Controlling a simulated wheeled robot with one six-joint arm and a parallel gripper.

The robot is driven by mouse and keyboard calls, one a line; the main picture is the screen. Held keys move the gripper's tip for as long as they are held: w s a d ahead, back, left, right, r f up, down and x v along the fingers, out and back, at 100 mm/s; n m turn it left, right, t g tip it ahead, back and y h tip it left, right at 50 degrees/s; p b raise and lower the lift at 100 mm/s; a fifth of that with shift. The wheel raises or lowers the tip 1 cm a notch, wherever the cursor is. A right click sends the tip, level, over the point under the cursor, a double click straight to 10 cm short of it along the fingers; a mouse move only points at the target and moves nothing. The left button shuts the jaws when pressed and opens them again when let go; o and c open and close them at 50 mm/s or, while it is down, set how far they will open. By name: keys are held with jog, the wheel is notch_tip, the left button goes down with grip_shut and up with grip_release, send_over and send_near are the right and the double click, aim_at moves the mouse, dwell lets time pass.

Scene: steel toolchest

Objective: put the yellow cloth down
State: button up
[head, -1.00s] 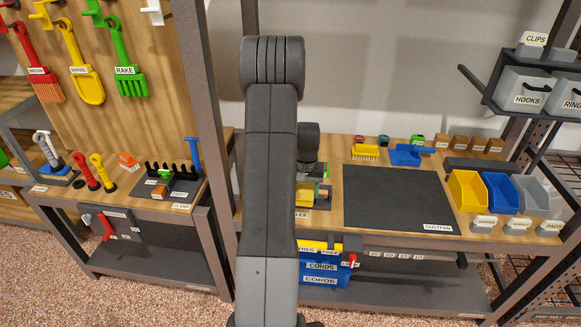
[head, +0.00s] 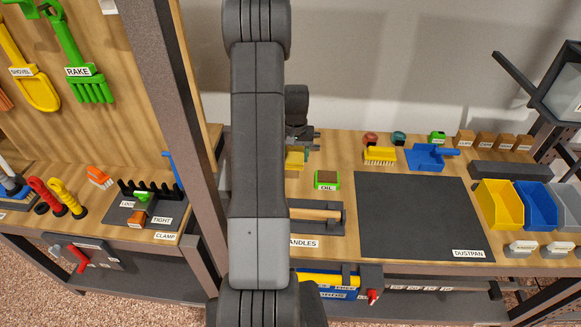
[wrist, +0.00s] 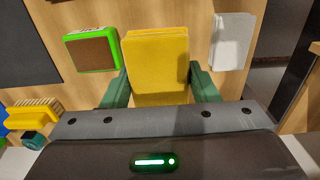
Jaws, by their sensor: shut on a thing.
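The yellow cloth (wrist: 157,50) is a folded, flat block standing out between the green fingers of my gripper (wrist: 160,84) in the wrist view. The fingers press on its two sides, so the gripper is shut on it. In the head view my arm hides most of the gripper; a bit of the yellow cloth (head: 294,160) shows just right of the arm, over the wooden bench. I cannot tell whether the cloth touches the bench top.
A green-edged, brown-topped block labelled OIL (head: 327,180) lies right of the cloth; it also shows in the wrist view (wrist: 91,50). A white block (wrist: 233,41) is on the cloth's other side. A dark mat (head: 415,210), yellow brush (head: 380,156) and blue dustpan (head: 425,157) are farther right.

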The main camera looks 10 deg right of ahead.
aim_at(294, 180)
jog(key=shift+w+f, duration=0.15)
jog(key=shift+w, duration=0.2)
notch_tip(294, 180, down, 9)
jog(key=shift+f+p, duration=0.2)
jog(key=shift+p, duration=0.75)
jog(key=shift+f, duration=0.1)
jog(key=shift+f, duration=0.1)
jog(key=shift+f+b, duration=0.15)
jog(key=shift+b, duration=0.15)
jog(key=o, duration=0.9)
jog(key=shift+r, duration=0.2)
